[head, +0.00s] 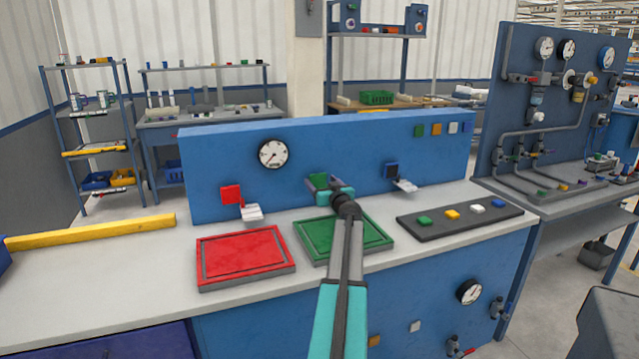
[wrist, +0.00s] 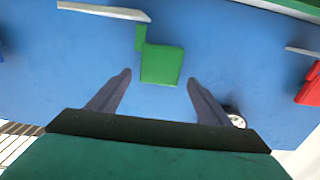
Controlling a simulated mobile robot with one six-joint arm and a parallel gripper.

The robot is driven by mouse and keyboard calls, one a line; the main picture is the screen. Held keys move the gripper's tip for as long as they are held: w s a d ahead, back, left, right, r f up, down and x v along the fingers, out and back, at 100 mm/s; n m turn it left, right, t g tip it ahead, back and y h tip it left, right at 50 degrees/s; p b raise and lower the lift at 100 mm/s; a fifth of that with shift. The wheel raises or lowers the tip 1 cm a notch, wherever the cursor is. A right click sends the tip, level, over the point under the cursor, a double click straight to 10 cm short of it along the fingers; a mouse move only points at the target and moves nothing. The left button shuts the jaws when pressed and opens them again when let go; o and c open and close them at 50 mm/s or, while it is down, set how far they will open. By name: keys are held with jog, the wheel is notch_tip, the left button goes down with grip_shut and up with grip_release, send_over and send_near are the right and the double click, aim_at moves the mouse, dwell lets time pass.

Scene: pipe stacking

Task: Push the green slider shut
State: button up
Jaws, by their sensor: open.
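The green slider (wrist: 162,64) is a square green block on the face of the blue panel (head: 340,150). A smaller green piece (wrist: 140,38) sits beside it, with a pale flat ledge (wrist: 105,11) nearby. My gripper (wrist: 158,77) is open and empty. In the wrist view its two fingers point at the panel, one on each side of the green slider. I cannot tell whether they touch it. In the head view my gripper (head: 325,185) is at the panel above the green tray (head: 375,234) and hides most of the slider.
A red slider (head: 231,194) with a pale ledge is to the left, and a blue slider (head: 391,170) with its ledge to the right. The red tray (head: 245,255) and a dark strip with coloured buttons (head: 435,232) lie on the bench. The bench's left part is largely clear.

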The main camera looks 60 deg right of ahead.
jog(key=b+v, duration=0.1)
jog(key=v, duration=0.9)
jog(key=shift+s+a+b, duration=0.25)
jog(key=shift+b, duration=0.1)
dwell(0.5)
